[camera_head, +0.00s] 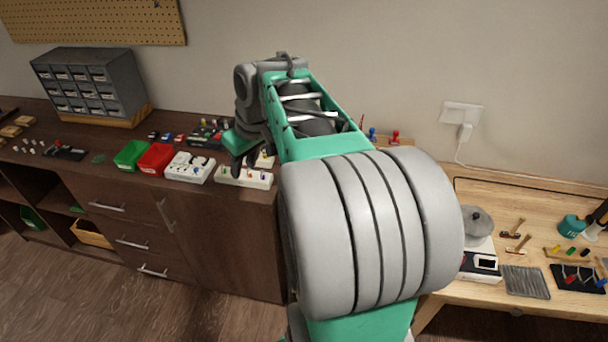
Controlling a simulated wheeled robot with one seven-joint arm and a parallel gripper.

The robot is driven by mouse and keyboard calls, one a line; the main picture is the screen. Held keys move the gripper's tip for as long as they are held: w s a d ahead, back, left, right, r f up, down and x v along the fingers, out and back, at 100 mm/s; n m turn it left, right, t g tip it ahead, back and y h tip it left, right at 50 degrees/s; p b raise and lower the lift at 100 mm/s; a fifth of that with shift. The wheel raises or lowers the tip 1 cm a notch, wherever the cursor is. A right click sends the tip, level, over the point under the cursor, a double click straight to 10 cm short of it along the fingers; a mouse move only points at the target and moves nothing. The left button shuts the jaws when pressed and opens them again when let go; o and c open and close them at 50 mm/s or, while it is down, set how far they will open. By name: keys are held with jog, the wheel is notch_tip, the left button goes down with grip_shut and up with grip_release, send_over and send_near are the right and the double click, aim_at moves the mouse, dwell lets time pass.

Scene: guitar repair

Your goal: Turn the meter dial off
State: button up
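I cannot make out a meter or its dial for certain in the head view. My own arm covers the middle of the picture and hides part of the dark cabinet top and the wooden bench. My gripper (244,168) points down over the right end of the cabinet top, with its dark fingers close to a white tray (232,178) holding small coloured pieces. The gap between the fingers is too small and shaded to tell whether they are open or shut. No object shows clearly between them.
The dark cabinet (228,240) carries a drawer organizer (88,80), a green bin (131,154), a red bin (155,158) and another white tray (190,168). On the right, the wooden bench (535,212) holds a white device with a small screen (486,263) and several tools.

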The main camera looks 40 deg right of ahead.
jog(key=d+f+n+b, duration=0.1)
jog(key=d+f, duration=0.4)
jog(key=d, duration=0.7)
jog(key=d+f+n+b, duration=0.15)
jog(key=d+f, duration=0.35)
jog(key=d, duration=0.7)
jog(key=shift+m+y, duration=0.25)
jog(key=shift+y, duration=0.15)
jog(key=x, duration=0.6)
jog(key=shift+f, duration=0.3)
jog(key=shift+c, duration=0.2)
grip_shut()
